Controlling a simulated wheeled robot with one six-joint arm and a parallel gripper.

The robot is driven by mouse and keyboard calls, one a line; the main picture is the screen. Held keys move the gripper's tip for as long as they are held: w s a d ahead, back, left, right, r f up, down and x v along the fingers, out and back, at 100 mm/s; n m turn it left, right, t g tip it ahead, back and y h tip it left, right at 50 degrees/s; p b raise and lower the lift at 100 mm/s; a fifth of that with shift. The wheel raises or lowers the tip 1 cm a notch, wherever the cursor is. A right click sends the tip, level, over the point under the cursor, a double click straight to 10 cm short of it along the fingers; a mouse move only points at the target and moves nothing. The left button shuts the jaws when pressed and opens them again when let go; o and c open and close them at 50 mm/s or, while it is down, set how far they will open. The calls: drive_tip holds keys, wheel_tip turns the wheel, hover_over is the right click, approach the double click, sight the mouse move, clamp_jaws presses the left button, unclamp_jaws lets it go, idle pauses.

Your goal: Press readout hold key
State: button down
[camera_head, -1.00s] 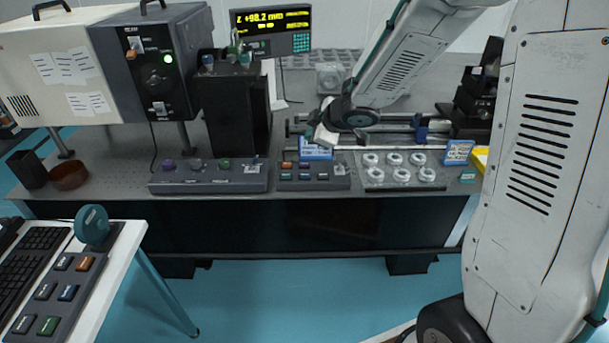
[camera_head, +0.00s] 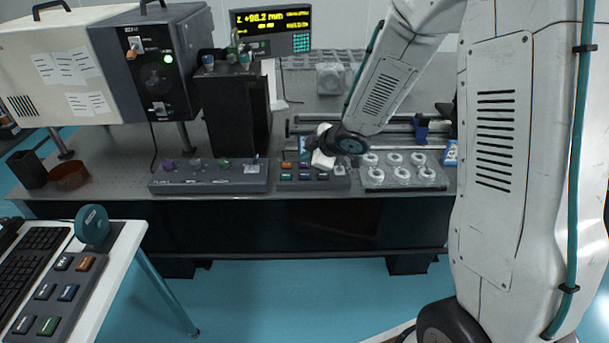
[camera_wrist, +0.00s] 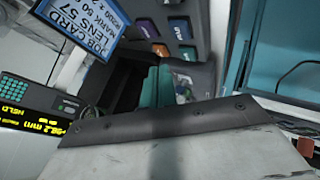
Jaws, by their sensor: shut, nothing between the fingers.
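A dark key panel (camera_head: 312,184) with several small coloured keys stands at the front of the optical table. In the wrist view its orange (camera_wrist: 161,50), purple (camera_wrist: 147,28), blue (camera_wrist: 180,28) and green (camera_wrist: 187,53) keys show. Their captions are too small to read surely, so I cannot tell which is the hold key. My gripper (camera_head: 304,150) is low over the panel's back part. Its teal fingers (camera_wrist: 157,86) are together and empty, near the orange and green keys; contact cannot be told. The readout (camera_head: 271,30) shows +98.2 mm, and HELD in the wrist view (camera_wrist: 35,118).
A blue-framed card (camera_wrist: 85,22) stands close beside my fingers. Left of the key panel is a longer knob panel (camera_head: 208,183); right is a tray (camera_head: 405,182) of white rings. A black box tower (camera_head: 233,115) stands behind.

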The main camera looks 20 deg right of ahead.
sight(308, 176)
drive_tip(key=shift+f, duration=1.6)
idle(0.8)
drive_tip(key=shift+f, duration=0.4)
drive_tip(key=shift+f, duration=0.4)
idle(0.5)
drive_tip(key=shift+r, duration=0.85)
drive_tip(key=shift+r, duration=2.5)
drive_tip(key=shift+d, duration=0.15)
